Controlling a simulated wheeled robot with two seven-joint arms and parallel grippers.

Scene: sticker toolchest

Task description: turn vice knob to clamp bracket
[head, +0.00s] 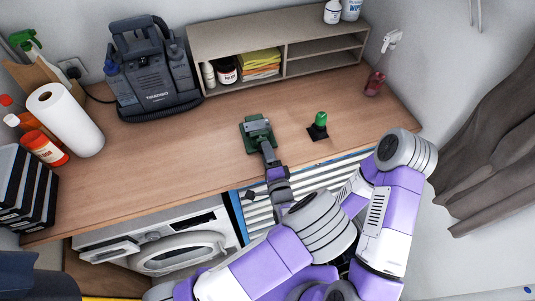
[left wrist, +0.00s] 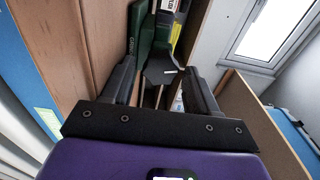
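The green vice (head: 257,137) stands on the wooden counter near its front edge, with a grey piece on top that may be the bracket; I cannot tell how tightly it sits. My left gripper (head: 272,164) is at the vice's front side. In the left wrist view the gripper (left wrist: 160,88) is open, its two dark fingers spread apart. The vice's green body (left wrist: 141,38) lies ahead of them, and a dark grey knob part with a thin light bar (left wrist: 163,73) lies between the fingers. I cannot tell whether they touch it. My right arm is at the right; its gripper is not visible.
A green-topped item on a black base (head: 319,126) stands right of the vice. A wooden shelf (head: 285,45), a grey-blue machine (head: 152,75), a paper towel roll (head: 65,120) and a spray bottle (head: 376,78) stand farther off. The counter left of the vice is clear.

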